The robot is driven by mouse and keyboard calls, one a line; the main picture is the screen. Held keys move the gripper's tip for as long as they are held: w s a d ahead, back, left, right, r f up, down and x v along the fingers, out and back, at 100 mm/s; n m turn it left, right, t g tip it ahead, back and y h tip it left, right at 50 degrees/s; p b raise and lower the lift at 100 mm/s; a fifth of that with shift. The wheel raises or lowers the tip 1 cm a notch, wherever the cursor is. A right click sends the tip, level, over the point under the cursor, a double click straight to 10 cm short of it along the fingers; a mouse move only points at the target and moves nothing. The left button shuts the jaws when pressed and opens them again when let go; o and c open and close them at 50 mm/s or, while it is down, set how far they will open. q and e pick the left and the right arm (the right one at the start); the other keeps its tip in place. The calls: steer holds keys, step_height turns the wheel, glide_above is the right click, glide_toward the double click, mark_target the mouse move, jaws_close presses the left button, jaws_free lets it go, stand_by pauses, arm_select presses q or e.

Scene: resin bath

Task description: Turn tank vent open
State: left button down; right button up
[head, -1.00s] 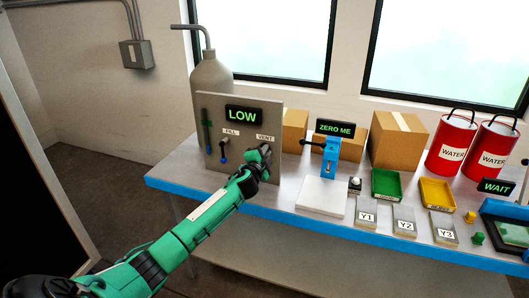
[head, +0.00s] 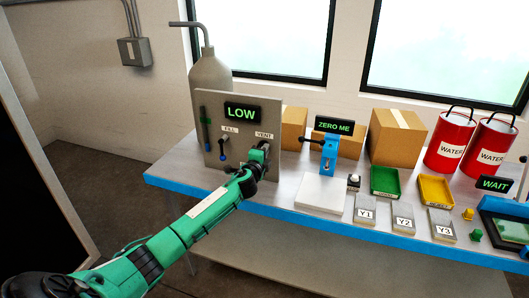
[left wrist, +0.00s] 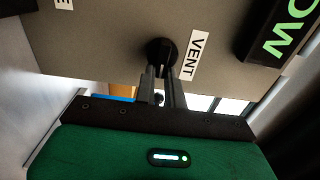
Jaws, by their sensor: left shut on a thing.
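The tank (head: 210,88) stands at the back left behind a grey panel (head: 215,147). The handle's exact angle is hard to tell. My right gripper is not in view.
To the right on the table (head: 278,193) are a white plate (head: 321,192), a blue stand (head: 330,155), green (head: 384,180) and yellow (head: 436,190) trays, several labelled blocks, cardboard boxes (head: 396,140) and red WATER cans (head: 451,143). The floor in front is clear.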

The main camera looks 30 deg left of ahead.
arm_select(q)
steer(key=c, duration=1.5)
jaws_free()
steer(key=shift+d, duration=0.1)
steer(key=shift+s, duration=0.1)
steer(key=shift+b+v, duration=1.05)
steer(key=shift+v, duration=5.75)
steer(key=shift+f, duration=0.1)
